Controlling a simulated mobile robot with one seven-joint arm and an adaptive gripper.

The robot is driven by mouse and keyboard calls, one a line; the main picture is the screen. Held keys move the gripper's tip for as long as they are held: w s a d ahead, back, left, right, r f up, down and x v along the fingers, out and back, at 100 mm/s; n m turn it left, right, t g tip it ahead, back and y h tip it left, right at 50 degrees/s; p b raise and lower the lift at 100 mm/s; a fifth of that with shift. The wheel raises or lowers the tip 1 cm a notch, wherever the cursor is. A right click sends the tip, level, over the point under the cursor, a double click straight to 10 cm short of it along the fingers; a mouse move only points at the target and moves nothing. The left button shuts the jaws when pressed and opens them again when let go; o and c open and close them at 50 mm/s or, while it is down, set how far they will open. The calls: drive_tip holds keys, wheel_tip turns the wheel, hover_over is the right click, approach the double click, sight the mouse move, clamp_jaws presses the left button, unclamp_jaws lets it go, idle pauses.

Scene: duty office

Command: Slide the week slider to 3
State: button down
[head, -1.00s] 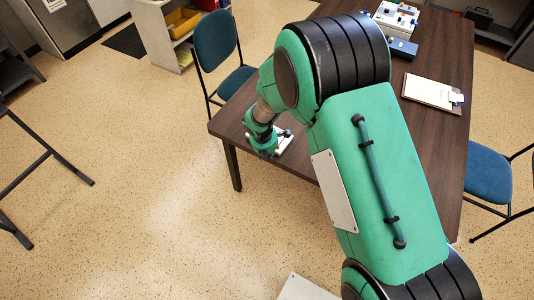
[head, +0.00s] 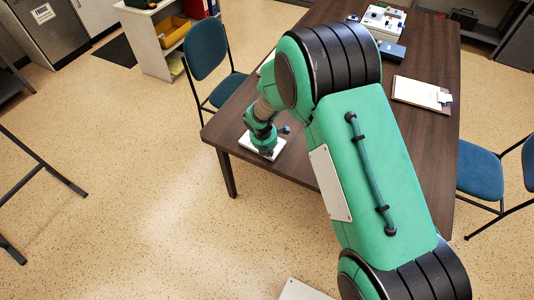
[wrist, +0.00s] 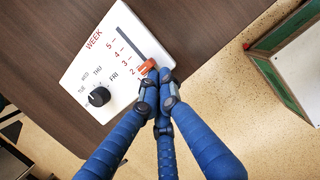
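The white panel (wrist: 104,62) marked WEEK lies on the dark table near its edge. In the head view, my arm partly covers the panel (head: 247,143). Its slot (wrist: 131,43) runs beside the numbers 5, 4, 3 and 2. The orange-red slider knob (wrist: 147,67) is at the lower end of the visible slot, beside the 2. A black dial (wrist: 99,97) with day names sits on the same panel. My gripper (wrist: 159,80) has its blue fingers drawn together right beside the knob. I cannot tell whether they touch it. They hide the slot's lower end.
The table (head: 425,115) also bears a clipboard (head: 420,93), a dark blue box (head: 391,51) and a white device (head: 383,22). Blue chairs stand at the left (head: 205,50) and right (head: 480,170). Beyond the table's near edge is open floor (head: 130,190).

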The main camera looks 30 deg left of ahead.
drive_tip(key=shift+w+d+p, duration=0.1)
drive_tip(key=shift+w+p, duration=0.35)
drive_tip(key=shift+w, duration=0.55)
drive_tip(key=shift+s, duration=0.8)
drive_tip(key=shift+s+a, duration=0.2)
drive_tip(key=shift+s, duration=0.95)
drive_tip(key=p+v, duration=0.2)
drive_tip(key=v, duration=0.8)
drive_tip(key=shift+d, duration=0.1)
